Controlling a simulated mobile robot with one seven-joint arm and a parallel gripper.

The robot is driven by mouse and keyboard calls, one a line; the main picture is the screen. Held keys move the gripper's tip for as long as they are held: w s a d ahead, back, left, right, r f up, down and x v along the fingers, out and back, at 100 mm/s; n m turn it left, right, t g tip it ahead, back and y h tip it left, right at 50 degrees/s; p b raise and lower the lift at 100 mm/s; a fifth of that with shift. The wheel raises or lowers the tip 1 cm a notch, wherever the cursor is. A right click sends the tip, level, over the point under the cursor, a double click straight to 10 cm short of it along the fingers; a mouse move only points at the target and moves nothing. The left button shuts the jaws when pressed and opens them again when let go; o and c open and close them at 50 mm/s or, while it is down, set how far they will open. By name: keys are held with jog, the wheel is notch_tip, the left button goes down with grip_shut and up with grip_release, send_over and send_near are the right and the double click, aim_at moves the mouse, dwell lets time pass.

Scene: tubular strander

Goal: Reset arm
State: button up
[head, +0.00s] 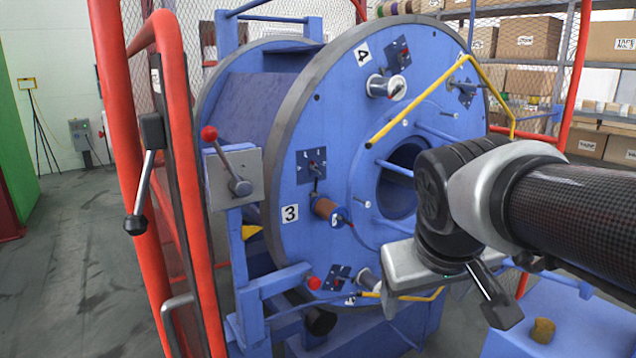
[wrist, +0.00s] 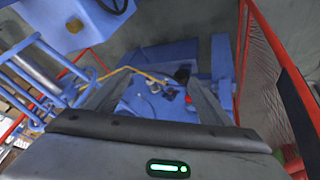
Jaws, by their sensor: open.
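My gripper (head: 497,303) hangs in front of the right part of the blue strander wheel (head: 335,108) in the head view, at the end of my arm, which reaches in from the right. My wrist hides part of the wheel's central opening (head: 400,195).
A red guard frame (head: 118,130) stands at the left, with a lever with a red knob (head: 210,134) beside the wheel. A yellow bent rod (head: 420,98) crosses the wheel's face. A blue block (head: 575,335) is below my arm. Shelves with cardboard boxes (head: 528,38) stand behind.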

jog(key=s+a+f+m+y, duration=0.2)
jog(key=s+f, duration=0.1)
jog(key=s, duration=0.6)
notch_tip(320, 180, up, 22)
jog(key=p, duration=2.2)
jog(key=shift+w+d, duration=0.3)
jog(key=shift+w, duration=0.1)
